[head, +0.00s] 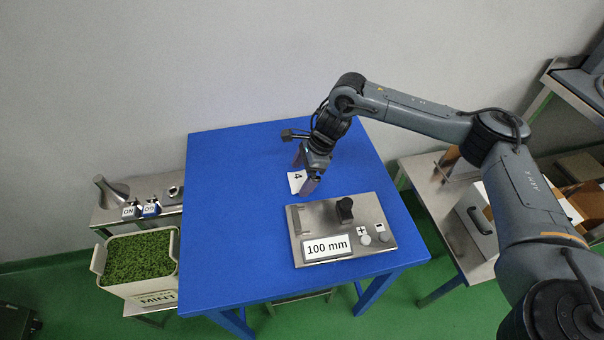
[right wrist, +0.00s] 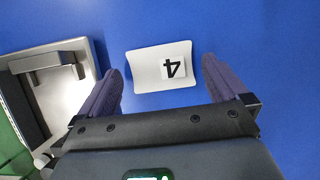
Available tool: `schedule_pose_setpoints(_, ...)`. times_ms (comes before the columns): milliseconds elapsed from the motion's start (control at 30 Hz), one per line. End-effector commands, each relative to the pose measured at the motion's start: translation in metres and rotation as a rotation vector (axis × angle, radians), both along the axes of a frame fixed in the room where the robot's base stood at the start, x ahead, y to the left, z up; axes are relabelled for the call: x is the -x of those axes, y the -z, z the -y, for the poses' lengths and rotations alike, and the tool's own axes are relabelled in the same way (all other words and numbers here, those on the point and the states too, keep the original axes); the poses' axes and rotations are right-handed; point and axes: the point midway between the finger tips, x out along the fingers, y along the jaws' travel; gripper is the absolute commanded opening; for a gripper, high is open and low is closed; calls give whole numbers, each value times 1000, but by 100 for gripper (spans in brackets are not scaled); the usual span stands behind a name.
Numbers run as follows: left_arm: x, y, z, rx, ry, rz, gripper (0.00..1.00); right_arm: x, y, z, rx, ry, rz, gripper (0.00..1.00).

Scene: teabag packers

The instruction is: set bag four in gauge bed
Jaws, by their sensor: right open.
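Bag four is a small white bag (head: 295,180) marked "4", lying flat on the blue table just behind the gauge. My right gripper (head: 304,173) is open over it. In the right wrist view the bag (right wrist: 145,73) lies between the two dark fingers (right wrist: 161,67), with blue table showing on both sides; neither finger visibly touches it. The gauge (head: 385,252) is a steel plate with a raised metal bracket at its left, a black block and a "100 mm" label. Part of the gauge (right wrist: 48,98) also shows at the left of the wrist view. My left gripper is not in view.
The blue table (head: 230,200) is clear left of the gauge. A steel side bench (head: 105,217) with switches and a tub of green leaves marked MINT (head: 140,262) stand at the left. A steel stand (head: 432,180) with boxes is at the right, behind my right arm.

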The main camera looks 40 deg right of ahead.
Motion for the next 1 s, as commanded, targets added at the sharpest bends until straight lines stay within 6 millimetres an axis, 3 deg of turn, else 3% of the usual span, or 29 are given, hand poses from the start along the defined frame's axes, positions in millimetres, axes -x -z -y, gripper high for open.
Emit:
schedule_pose_setpoints(633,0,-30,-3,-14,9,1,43,20,-95,33,0,0,1,100)
schedule_pose_setpoints(667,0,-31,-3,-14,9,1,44,21,-98,34,0,0,1,100)
schedule_pose_setpoints(933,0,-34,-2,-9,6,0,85,24,-109,39,1,-1,1,100)
schedule_pose_setpoints(1000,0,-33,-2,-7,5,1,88,24,-109,39,1,-1,1,100)
